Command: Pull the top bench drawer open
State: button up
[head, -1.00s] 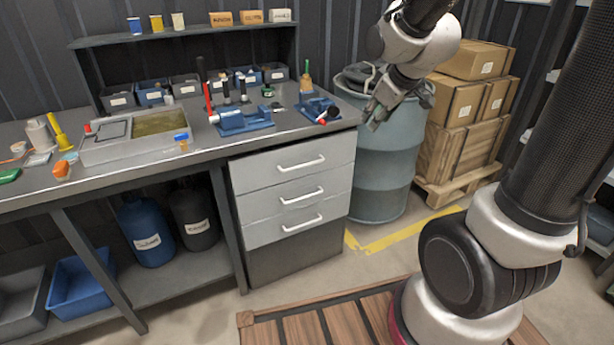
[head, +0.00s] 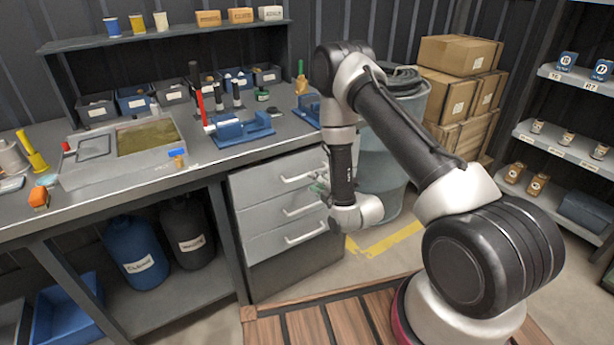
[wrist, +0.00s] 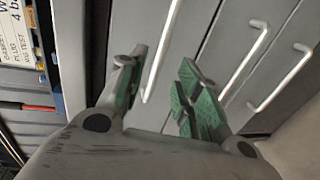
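The top bench drawer (head: 262,186) is a light grey front under the bench top, and it looks shut. Its bar handle (head: 297,179) shows in the head view. In the wrist view the same handle (wrist: 164,45) appears between my two green-padded fingers. My gripper (wrist: 157,78) is open, with one finger on each side of the handle in the picture; I cannot tell whether either touches it. In the head view my gripper (head: 319,184) is by the handle's right end, partly hidden behind my arm.
The middle drawer handle (wrist: 246,58) and bottom drawer handle (wrist: 283,78) lie to the right in the wrist view. A blue vise (head: 240,128) and a tray (head: 115,150) sit on the bench. A drum (head: 378,165) stands right of the drawers. A wooden pallet (head: 300,325) lies in front.

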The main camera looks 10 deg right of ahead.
jog(key=x, duration=0.7)
jog(key=shift+w+a, duration=0.1)
jog(key=shift+w, duration=0.1)
jog(key=shift+c, duration=0.4)
grip_shut()
